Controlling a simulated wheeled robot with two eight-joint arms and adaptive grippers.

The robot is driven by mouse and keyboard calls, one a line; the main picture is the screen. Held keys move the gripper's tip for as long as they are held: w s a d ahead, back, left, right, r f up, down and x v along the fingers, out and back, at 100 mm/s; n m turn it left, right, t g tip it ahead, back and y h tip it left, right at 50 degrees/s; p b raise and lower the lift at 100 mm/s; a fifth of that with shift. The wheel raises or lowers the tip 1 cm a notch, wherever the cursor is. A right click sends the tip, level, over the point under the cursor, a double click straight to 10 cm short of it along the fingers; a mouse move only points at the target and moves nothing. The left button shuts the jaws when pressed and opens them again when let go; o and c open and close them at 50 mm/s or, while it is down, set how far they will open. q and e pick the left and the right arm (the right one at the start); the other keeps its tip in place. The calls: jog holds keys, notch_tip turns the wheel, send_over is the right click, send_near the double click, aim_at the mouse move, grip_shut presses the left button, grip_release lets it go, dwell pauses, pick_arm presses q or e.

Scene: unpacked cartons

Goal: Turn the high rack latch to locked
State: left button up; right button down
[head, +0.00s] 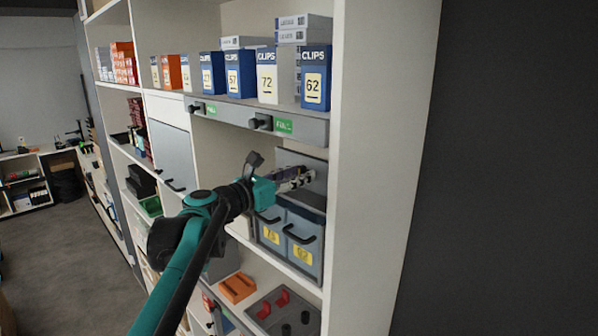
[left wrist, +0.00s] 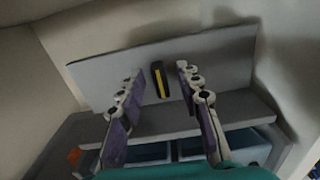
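A small black latch with a yellow stripe (left wrist: 160,79) stands nearly upright on a grey panel (left wrist: 108,77) in the left wrist view. I take it for the high rack latch. My left gripper (head: 299,179) is open, with one finger on either side of the latch in the left wrist view. I see a gap on both sides, and I cannot tell whether the fingers reach its depth. In the head view the gripper is in front of the grey panel (head: 316,167), and the latch is hidden. My right gripper is not in view.
Above is a grey shelf edge (head: 300,127) with black knobs and green labels, carrying boxes marked CLIPS (head: 313,72). Below are grey-blue bins (head: 304,262) with black handles. A white upright (head: 371,170) stands close on the right. An orange tray (head: 237,288) lies lower down.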

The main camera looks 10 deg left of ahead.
pick_arm(q)
grip_shut()
jog(key=shift+m, duration=0.3)
jog(key=m, duration=0.3)
jog(key=shift+d+m, duration=0.1)
jog(key=shift+m, duration=0.2)
jog(key=m, duration=0.4)
jog(key=shift+f+m+b, duration=0.1)
jog(key=shift+m+b, duration=0.2)
jog(key=shift+b, duration=0.1)
jog(key=m, duration=0.4)
jog(key=shift+s+d, duration=0.1)
jog(key=shift+f+m, duration=0.15)
jog(key=shift+m, duration=2.35)
jog(key=shift+b, duration=0.3)
